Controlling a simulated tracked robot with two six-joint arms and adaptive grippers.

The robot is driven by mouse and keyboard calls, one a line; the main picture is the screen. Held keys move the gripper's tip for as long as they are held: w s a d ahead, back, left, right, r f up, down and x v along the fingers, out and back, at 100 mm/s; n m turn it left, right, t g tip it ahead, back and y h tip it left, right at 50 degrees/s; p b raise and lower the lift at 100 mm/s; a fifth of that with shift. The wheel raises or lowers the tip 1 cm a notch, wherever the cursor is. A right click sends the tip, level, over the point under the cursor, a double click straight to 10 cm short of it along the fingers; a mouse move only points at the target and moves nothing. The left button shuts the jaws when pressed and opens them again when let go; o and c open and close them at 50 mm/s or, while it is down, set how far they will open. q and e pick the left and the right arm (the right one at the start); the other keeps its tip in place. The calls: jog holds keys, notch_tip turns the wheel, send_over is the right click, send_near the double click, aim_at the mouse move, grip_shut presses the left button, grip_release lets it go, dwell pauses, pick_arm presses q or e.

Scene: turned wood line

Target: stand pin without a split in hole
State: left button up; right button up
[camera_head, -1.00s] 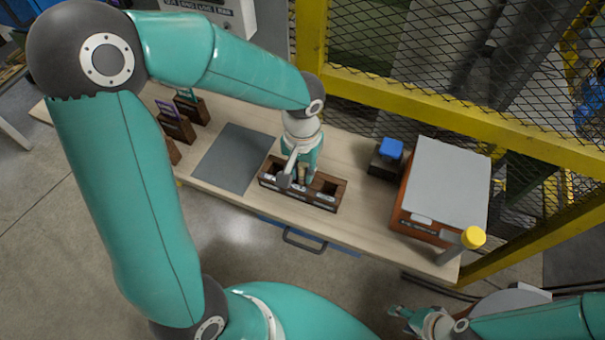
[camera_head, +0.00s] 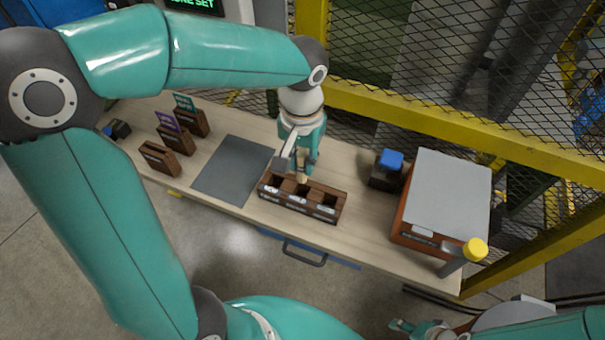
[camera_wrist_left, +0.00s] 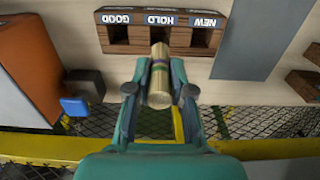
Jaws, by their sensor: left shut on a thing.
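My left gripper (camera_head: 299,168) is shut on a pale wooden pin (camera_wrist_left: 160,78). The pin has a green band and a darker purple-blue band; no split shows on the side facing the left wrist camera. It is held at the back edge of a dark wooden tray (camera_head: 300,214) with three compartments labelled NEW, HOLD and GOOD. In the left wrist view, the pin's far end overlaps the HOLD compartment; its exact height is hard to tell. Three dark wooden blocks stand at the table's left, one with a purple card (camera_head: 167,122), one with a green card (camera_head: 184,103). My right gripper (camera_head: 401,326) is small at the bottom.
A grey mat (camera_head: 233,170) lies between the blocks and the tray. Right of the tray stand a dark box with a blue top (camera_head: 391,160) and an orange-sided box with a grey lid (camera_head: 448,190). A yellow-capped post (camera_head: 475,249) stands at the front right. Yellow-framed mesh runs behind.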

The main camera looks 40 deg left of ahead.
pick_arm(q)
notch_tip(320, 180, up, 14)
jog(key=n, duration=0.1)
jog(key=b, duration=0.7)
send_over(331, 193)
jog(key=s, duration=0.2)
jog(key=shift+m, duration=0.4)
jog(key=shift+w+d+f+b, duration=0.15)
jog(key=shift+f+b, duration=0.75)
jog(key=shift+f, duration=4.35)
jog(key=shift+d+f+b, duration=0.2)
jog(key=shift+f+b, duration=0.65)
jog(key=shift+f, duration=4.35)
jog(key=shift+f+b, duration=0.45)
jog(key=shift+f, duration=0.15)
jog(key=o, duration=0.9)
jog(key=shift+c, duration=0.2)
